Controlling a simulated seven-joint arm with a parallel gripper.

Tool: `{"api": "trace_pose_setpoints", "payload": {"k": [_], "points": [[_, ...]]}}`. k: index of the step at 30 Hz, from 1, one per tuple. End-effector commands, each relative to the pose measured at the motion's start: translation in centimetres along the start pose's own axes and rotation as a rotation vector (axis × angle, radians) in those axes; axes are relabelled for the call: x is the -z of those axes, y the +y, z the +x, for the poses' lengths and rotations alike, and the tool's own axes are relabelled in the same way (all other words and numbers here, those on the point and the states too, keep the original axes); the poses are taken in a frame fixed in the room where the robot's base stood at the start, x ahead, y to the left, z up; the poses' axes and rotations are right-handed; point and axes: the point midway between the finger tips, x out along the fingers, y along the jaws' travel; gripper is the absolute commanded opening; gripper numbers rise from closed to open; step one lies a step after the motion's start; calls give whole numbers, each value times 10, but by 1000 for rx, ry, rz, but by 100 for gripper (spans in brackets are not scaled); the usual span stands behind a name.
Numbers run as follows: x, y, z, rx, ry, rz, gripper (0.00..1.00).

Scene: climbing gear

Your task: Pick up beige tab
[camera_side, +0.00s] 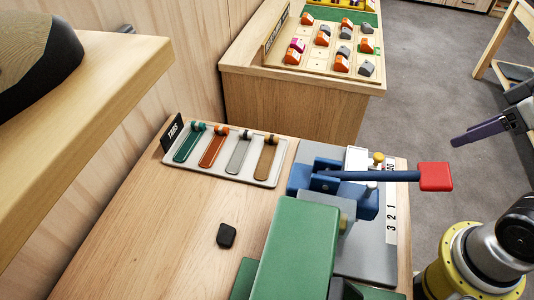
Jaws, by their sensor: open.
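The beige tab (266,160) is a tan, elongated strip with a rounded knob at its upper end. It lies at the right end of a row of tabs in a white tray (222,177) on the wooden bench. The tray stands beside a small black sign reading "TABS". My gripper (482,120) is only partly in view at the right edge, with a dark purple finger pointing left. It is open and far to the right of the tab, apart from it. Nothing hides the tab.
Green, orange and grey tabs (239,153) lie left of the beige one. A blue clamp device with a red-ended lever (435,177) and a green block (296,250) stand right and front. A black piece (226,235) lies on otherwise clear wood.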

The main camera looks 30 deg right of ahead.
Motion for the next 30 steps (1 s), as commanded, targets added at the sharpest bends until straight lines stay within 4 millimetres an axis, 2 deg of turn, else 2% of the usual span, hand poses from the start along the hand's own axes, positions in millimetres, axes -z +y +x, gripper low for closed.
{"api": "trace_pose_setpoints", "payload": {"k": [5, 6, 7, 17, 20, 23, 27, 30], "points": [[0, 0, 0, 0, 0, 0, 50], [0, 0, 0, 0, 0, 0, 57], [0, 0, 0, 0, 0, 0, 59], [-2, 0, -4, 1, -19, -46, 59], [19, 0, -22, 0, 3, -89, 59], [51, -2, -38, 7, -7, -148, 59], [105, -12, -49, 29, -47, -252, 59], [146, -24, -47, 50, -85, -329, 59]]}}
